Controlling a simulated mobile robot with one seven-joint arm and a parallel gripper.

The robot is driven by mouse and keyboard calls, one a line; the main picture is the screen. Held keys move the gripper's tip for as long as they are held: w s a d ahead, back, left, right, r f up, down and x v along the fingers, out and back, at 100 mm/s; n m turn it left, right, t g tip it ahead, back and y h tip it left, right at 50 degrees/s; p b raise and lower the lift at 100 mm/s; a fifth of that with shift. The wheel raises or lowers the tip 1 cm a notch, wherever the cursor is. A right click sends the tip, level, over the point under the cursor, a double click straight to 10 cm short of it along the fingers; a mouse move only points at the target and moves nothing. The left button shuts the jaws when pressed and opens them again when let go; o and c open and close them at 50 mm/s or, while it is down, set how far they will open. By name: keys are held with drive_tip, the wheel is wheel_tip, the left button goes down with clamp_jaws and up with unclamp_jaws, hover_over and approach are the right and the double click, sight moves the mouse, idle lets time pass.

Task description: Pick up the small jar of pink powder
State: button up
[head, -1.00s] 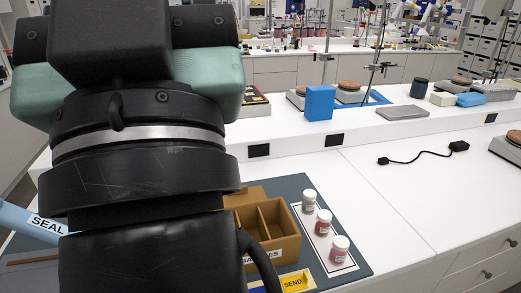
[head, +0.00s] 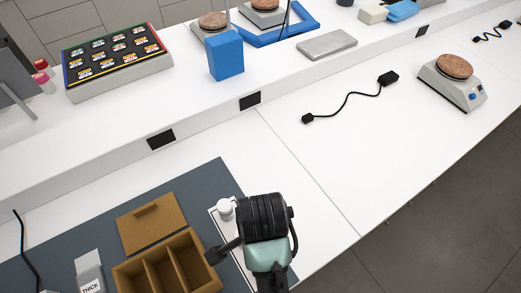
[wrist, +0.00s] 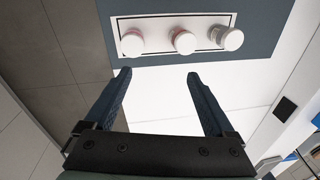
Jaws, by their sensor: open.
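Three small white-capped jars stand in a row on a white card with a black border (wrist: 157,45) in the wrist view. The left jar (wrist: 132,43) shows a pink tint below its cap and looks like the pink powder jar. The middle jar (wrist: 183,41) looks redder and the right jar (wrist: 230,38) greyish. My gripper (wrist: 159,75) is open and empty, its fingertips short of the row, one near the left jar and one near the middle jar. In the head view my arm hides the pink jar; only the far jar (head: 225,208) shows.
A brown compartment box (head: 165,265) and a brown flat piece (head: 150,222) lie on the dark mat (head: 205,185), left of my arm. A white box marked THICK (head: 89,272) stands farther left. The white bench to the right is clear up to a black cable (head: 345,100).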

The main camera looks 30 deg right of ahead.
drive_tip(key=shift+m+g+y, duration=0.3)
drive_tip(key=shift+m+g, duration=0.3)
drive_tip(key=shift+g, duration=0.2)
drive_tip(key=s, duration=0.1)
drive_tip(key=s+f, duration=0.1)
drive_tip(key=s+a, duration=0.1)
drive_tip(key=shift+s+f, duration=0.4)
wheel_tip(320, 180, down, 6)
drive_tip(key=shift+w+r, duration=0.1)
drive_tip(key=shift+a+f+p, duration=0.15)
drive_tip(key=shift+f+p, duration=0.85)
drive_tip(key=shift+f, duration=2.2)
drive_tip(key=shift+w, duration=0.1)
clamp_jaws()
